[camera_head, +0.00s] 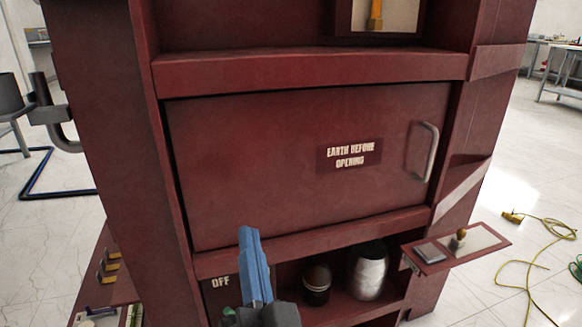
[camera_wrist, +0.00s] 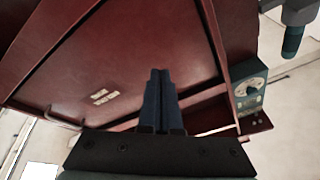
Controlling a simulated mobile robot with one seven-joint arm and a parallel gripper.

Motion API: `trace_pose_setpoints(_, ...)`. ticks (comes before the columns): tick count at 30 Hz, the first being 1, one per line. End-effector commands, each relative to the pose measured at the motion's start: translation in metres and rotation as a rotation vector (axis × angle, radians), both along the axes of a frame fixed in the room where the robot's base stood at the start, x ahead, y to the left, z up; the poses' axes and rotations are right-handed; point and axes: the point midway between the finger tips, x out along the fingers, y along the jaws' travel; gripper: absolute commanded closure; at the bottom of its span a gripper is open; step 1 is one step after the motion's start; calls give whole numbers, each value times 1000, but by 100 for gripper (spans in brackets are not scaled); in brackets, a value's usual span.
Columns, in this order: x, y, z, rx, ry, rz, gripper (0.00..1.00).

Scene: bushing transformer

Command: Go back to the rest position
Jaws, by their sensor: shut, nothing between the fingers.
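My gripper (camera_head: 250,238) is shut and empty, with its blue fingers pointing up in front of the lower part of the red cabinet (camera_head: 310,72). In the wrist view my gripper (camera_wrist: 160,72) has its two blue fingers together, with nothing between them. Behind it is the closed cabinet door (camera_head: 260,150), with a label reading "EARTH BEFORE OPENING" (camera_head: 349,155) and a metal handle (camera_head: 427,152) on its right. The fingers appear apart from the door.
Below the door, an open shelf holds a dark jar (camera_head: 317,284) and a silver canister (camera_head: 368,272). A small side tray (camera_head: 470,250) sticks out at right. A yellow cable (camera_head: 540,262) lies on the floor. A dial box (camera_wrist: 248,92) shows in the wrist view.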

Motion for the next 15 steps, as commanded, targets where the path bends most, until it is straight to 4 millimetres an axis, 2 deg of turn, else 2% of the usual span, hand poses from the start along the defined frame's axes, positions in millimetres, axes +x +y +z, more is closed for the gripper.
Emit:
trace_pose_setpoints(1, 1, -1, 54, -60, -73, -30, 100)
trace_pose_setpoints(6, -11, -11, 182, -263, -269, -177, 100)
trace_pose_setpoints(9, -26, -20, 247, -357, -364, -283, 100)
trace_pose_setpoints(15, -68, -42, 351, -483, -507, -499, 100)
